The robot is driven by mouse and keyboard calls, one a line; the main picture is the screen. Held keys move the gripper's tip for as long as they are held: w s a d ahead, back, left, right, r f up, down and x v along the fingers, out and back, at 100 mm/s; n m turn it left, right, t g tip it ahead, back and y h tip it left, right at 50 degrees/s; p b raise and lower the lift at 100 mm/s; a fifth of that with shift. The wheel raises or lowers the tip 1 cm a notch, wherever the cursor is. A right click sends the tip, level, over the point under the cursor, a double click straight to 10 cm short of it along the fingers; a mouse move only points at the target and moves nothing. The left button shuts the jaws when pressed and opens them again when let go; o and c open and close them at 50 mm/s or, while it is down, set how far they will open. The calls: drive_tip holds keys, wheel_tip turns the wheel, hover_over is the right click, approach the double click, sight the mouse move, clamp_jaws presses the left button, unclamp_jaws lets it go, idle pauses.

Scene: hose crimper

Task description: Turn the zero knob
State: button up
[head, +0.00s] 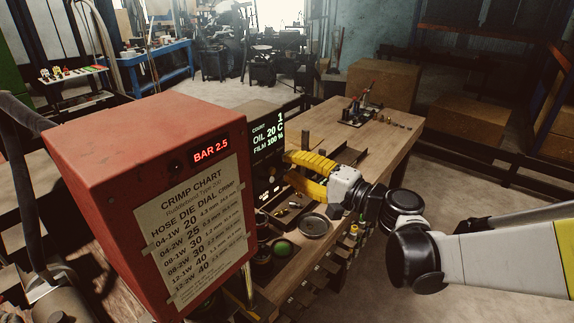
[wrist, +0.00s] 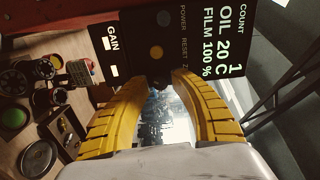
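The control panel (wrist: 130,45) is a dark face with the labels POWER, RESET and GAIN, and a label starting with Z that is cut off by my finger. The zero knob (wrist: 161,79) is a small dark shape under that label, partly hidden between my fingertips. My gripper (wrist: 163,76) has yellow ribbed fingers that curve in to the two sides of the knob and look closed on it. In the head view my gripper (head: 289,170) reaches the panel from the right; the knob is hidden there by the fingers.
The red crimper housing (head: 120,110) with its chart stands left of my arm. A lit display (head: 267,138) is just above the fingers. A round metal dish (head: 314,226) and small parts lie on the wooden bench (head: 385,140) below.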

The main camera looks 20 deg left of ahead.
drive_tip(key=v, duration=1)
drive_tip(key=shift+s+d, duration=0.2)
drive_tip(key=shift+d, duration=0.15)
drive_tip(key=s+d+f+n+h+b, duration=0.1)
drive_tip(key=s+d+f+h+b, duration=0.2)
drive_tip(key=f+b, duration=0.3)
drive_tip(key=s+d+f+h+b, duration=0.2)
drive_tip(key=d+f+h+b, duration=0.15)
drive_tip(key=f, duration=0.45)
drive_tip(key=s+d+f+n+h+b, duration=0.1)
drive_tip(key=s+d+f+h+b, duration=0.2)
drive_tip(key=f+b, duration=0.3)
drive_tip(key=s+d+f+n+h+b, duration=0.1)
drive_tip(key=s+d+f+h+b, duration=0.2)
drive_tip(key=d+f, duration=0.3)
drive_tip(key=s+d+f+h+b, duration=0.4)
drive_tip(key=d+f, duration=0.2)
drive_tip(key=d, duration=0.2)
drive_tip(key=shift+s+d+f+n+b, duration=0.3)
drive_tip(key=shift+s+d+n, duration=0.05)
drive_tip(key=shift+n, duration=0.05)
